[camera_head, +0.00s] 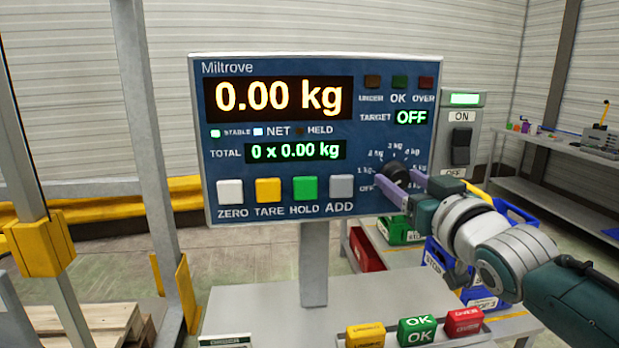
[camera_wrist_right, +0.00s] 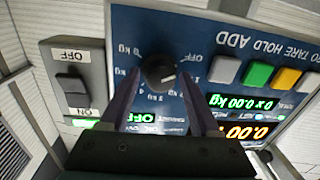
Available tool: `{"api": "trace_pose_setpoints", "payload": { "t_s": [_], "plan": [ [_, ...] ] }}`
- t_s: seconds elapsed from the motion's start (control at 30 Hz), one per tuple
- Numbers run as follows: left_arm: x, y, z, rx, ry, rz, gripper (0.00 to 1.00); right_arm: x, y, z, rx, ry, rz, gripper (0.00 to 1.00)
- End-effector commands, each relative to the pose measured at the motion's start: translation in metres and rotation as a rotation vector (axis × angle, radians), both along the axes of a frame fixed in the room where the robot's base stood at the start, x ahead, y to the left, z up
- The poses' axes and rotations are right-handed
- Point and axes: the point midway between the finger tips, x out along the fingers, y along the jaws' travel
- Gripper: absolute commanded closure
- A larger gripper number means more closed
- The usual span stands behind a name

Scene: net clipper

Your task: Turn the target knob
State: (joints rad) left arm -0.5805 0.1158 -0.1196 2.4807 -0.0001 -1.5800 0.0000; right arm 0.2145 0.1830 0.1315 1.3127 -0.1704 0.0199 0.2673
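The target knob (camera_head: 396,172) is a dark round dial at the lower right of the blue scale panel (camera_head: 290,165). A printed kg scale surrounds it, and the target display (camera_head: 411,117) above reads OFF. My right gripper (camera_head: 402,183) reaches in from the right, its purple fingertips at the knob. In the right wrist view the knob (camera_wrist_right: 159,71) sits between the two spread fingers (camera_wrist_right: 158,72), with a small gap seeming to show on each side. I cannot tell how deep the fingertips reach around it. My left gripper is not in view.
An ON/OFF switch box (camera_head: 461,140) with a lit green lamp stands right of the panel. ZERO, TARE, HOLD and ADD buttons (camera_head: 285,189) line the panel's lower edge. Yellow, green and red blocks (camera_head: 416,331) sit below on the scale table. A blue bin (camera_head: 445,262) is behind my arm.

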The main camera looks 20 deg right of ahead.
Motion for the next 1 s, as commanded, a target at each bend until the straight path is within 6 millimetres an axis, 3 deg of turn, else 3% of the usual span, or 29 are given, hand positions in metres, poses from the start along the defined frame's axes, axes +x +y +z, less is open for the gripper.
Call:
{"api": "trace_pose_setpoints", "payload": {
  "t_s": [0.07, 0.53, 1.0],
  "plan": [
    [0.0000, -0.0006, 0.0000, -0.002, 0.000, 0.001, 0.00, -0.0001, 0.0000, -0.0001, 0.000, 0.000, 0.000, 0.47],
    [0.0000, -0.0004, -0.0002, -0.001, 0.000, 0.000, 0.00, -0.0001, 0.0004, -0.0002, 0.000, 0.000, 0.001, 1.00],
    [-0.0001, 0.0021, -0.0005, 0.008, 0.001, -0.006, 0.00, -0.0001, 0.0007, -0.0006, 0.085, -0.019, 0.000, 1.00]
  ]
}}
